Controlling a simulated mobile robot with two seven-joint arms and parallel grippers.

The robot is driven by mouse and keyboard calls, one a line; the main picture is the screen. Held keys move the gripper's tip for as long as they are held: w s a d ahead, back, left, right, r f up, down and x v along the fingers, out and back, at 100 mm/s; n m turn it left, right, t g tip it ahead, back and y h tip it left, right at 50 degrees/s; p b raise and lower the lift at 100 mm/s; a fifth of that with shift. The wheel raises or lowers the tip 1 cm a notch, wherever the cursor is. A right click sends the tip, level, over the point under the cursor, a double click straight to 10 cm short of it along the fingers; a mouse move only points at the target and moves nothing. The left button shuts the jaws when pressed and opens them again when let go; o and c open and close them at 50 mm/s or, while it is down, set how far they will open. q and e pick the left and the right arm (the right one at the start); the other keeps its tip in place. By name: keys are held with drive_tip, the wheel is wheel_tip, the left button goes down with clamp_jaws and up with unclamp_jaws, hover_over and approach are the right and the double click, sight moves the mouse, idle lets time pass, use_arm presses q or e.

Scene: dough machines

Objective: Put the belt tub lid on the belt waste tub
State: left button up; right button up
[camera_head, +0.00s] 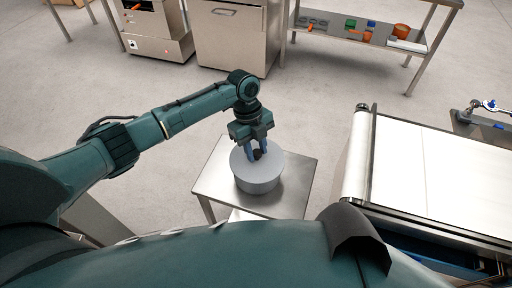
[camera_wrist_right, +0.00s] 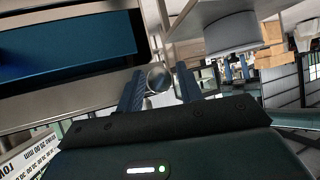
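The belt waste tub (camera_head: 262,186) is a grey round tub on a small steel table. The belt tub lid (camera_head: 240,163) is a flat grey disc with a dark knob, level at the tub's top; whether it rests fully on the rim I cannot tell. My left gripper (camera_head: 257,153) points down from above, its blue fingers closed about the knob. The tub also shows in the right wrist view (camera_wrist_right: 235,34), at the upper right. My right gripper (camera_wrist_right: 160,85) is open, with nothing held between its fingers; it is hidden in the head view.
The small steel table (camera_head: 213,181) has bare top around the tub. A white conveyor belt (camera_head: 440,175) stands to its right. A steel shelf table (camera_head: 350,38) with small parts and steel cabinets (camera_head: 235,38) stand at the back. The floor between is clear.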

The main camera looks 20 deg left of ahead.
use_arm(q)
drive_tip(key=o, duration=0.4)
drive_tip(key=v, duration=1.3)
drive_tip(key=shift+r, duration=0.1)
